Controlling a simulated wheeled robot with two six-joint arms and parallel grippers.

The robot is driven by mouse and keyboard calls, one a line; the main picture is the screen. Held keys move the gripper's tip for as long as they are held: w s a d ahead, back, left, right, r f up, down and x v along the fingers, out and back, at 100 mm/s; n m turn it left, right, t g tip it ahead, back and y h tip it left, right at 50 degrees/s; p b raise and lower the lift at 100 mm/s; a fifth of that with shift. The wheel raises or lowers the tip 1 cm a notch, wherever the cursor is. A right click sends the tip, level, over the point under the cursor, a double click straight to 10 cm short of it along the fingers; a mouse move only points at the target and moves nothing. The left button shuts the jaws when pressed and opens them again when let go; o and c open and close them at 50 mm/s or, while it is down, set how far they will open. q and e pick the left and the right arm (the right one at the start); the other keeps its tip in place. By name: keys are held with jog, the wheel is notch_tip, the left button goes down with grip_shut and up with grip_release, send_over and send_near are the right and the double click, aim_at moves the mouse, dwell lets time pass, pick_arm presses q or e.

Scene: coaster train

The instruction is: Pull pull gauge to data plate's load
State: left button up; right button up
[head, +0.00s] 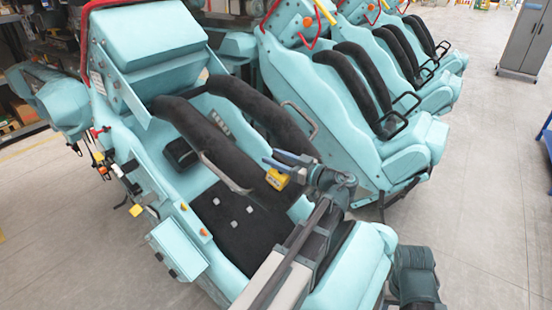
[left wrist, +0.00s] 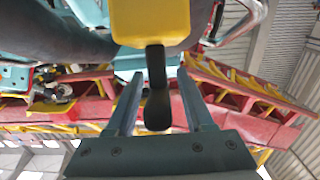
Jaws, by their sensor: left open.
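The pull gauge is a yellow block (head: 277,179) with a black handle, at the near black restraint (head: 235,165) of the front seat. In the left wrist view its yellow body (left wrist: 150,22) is at the top and its black handle (left wrist: 157,95) hangs down between my fingers. My left gripper (head: 275,160) is open around the handle, with visible gaps on both sides; it also shows in the left wrist view (left wrist: 160,85). A small pale plate (head: 220,122) sits on the seat back; I cannot read it or tell if it is the data plate. My right gripper is not in view.
The teal front seat (head: 160,40) has a black cushion (head: 240,215) with small white squares. A teal box (head: 178,248) is at its left side. More seats with black restraints (head: 360,75) stand behind.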

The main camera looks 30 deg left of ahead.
pick_arm(q)
jog(key=shift+c, duration=0.3)
grip_shut()
dwell(1.2)
